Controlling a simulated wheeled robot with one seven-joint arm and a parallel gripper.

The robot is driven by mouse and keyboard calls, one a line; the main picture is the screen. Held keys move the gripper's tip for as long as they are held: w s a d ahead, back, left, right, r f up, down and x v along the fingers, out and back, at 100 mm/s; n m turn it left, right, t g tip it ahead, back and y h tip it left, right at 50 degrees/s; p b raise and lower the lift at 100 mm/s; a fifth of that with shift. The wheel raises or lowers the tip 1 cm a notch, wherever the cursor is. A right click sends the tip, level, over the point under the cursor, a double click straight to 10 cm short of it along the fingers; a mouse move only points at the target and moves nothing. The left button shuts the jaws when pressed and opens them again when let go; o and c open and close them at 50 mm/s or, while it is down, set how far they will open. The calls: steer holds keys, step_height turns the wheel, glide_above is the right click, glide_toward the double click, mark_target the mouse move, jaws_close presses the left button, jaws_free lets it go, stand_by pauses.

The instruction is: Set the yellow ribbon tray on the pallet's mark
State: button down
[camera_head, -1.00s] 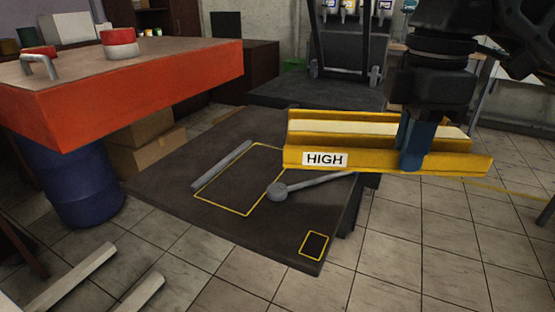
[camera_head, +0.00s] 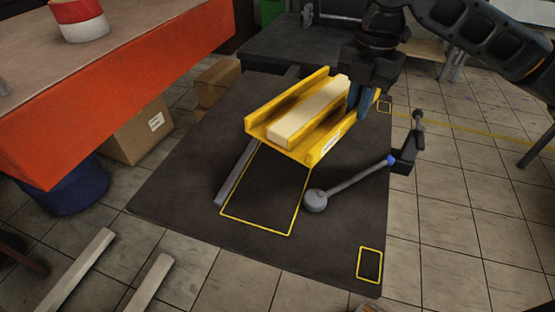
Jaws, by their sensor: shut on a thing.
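The yellow ribbon tray (camera_head: 258,131) is a channel with raised side walls and a pale bar (camera_head: 305,110) lying in it. My gripper (camera_head: 357,103) is shut on the tray's right wall, near its far end. The tray appears above the dark pallet (camera_head: 190,185), over the far part of a large yellow outlined mark (camera_head: 262,202); whether it touches the pallet I cannot tell. The near part of the mark shows bare. A small yellow square (camera_head: 370,264) is at the pallet's near right corner.
A grey strip (camera_head: 238,172) lies along the mark's left side. A lever with a round knob (camera_head: 316,201) reaches in from the right. An orange-edged table (camera_head: 130,100) stands at left, with a blue drum (camera_head: 70,190) below.

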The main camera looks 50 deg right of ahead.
steer(key=s+d+f+n+p, duration=0.1)
steer(key=d+f+n+p, duration=0.1)
steer(key=d+n, duration=0.1)
steer(key=n+p, duration=0.1)
steer(key=p, duration=0.1)
glide_above(309, 173)
step_height(309, 173, down, 8)
steer(key=shift+r, duration=0.15)
steer(key=shift+f, duration=2)
steer(key=shift+f, duration=0.1)
steer(key=shift+f, duration=0.1)
steer(key=c, duration=1.2)
jaws_free()
steer(key=shift+o, duration=0.2)
